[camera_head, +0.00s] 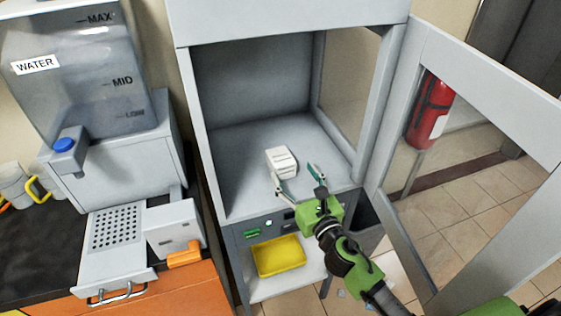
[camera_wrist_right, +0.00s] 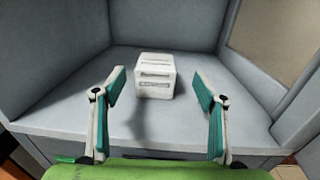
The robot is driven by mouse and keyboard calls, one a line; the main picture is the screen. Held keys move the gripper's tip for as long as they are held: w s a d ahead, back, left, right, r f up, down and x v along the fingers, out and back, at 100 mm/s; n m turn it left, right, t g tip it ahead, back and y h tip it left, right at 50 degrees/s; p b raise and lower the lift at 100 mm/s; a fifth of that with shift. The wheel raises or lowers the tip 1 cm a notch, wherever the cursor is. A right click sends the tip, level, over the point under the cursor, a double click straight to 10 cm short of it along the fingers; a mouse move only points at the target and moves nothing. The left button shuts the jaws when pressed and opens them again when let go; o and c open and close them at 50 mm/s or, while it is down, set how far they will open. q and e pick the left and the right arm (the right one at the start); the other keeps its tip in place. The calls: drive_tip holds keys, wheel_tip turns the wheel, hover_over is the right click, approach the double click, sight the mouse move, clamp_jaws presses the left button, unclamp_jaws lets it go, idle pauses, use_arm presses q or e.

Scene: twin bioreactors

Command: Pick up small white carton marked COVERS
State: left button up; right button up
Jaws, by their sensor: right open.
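A small white carton (camera_head: 281,160) stands on the floor of an open grey cabinet. Its marking is too small to read. In the right wrist view the carton (camera_wrist_right: 155,76) is upright, just beyond the fingertips and between their lines. My right gripper (camera_head: 295,178) is open and empty at the cabinet's front opening, in front of the carton and apart from it. Its teal-padded fingers also show in the right wrist view (camera_wrist_right: 162,94), spread on both sides. My left gripper is not in view.
A yellow tray (camera_head: 279,257) sits on the shelf below. A water dispenser (camera_head: 85,85) and a perforated drawer (camera_head: 117,229) are at left.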

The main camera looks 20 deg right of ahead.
sight(280, 156)
drive_tip(key=w, duration=0.3)
drive_tip(key=w+a, duration=0.1)
drive_tip(key=w, duration=0.4)
drive_tip(key=shift+w+a+f+p, duration=0.15)
drive_tip(key=shift+w+f+p, duration=0.15)
drive_tip(key=shift+w, duration=0.1)
drive_tip(key=c, duration=1.2)
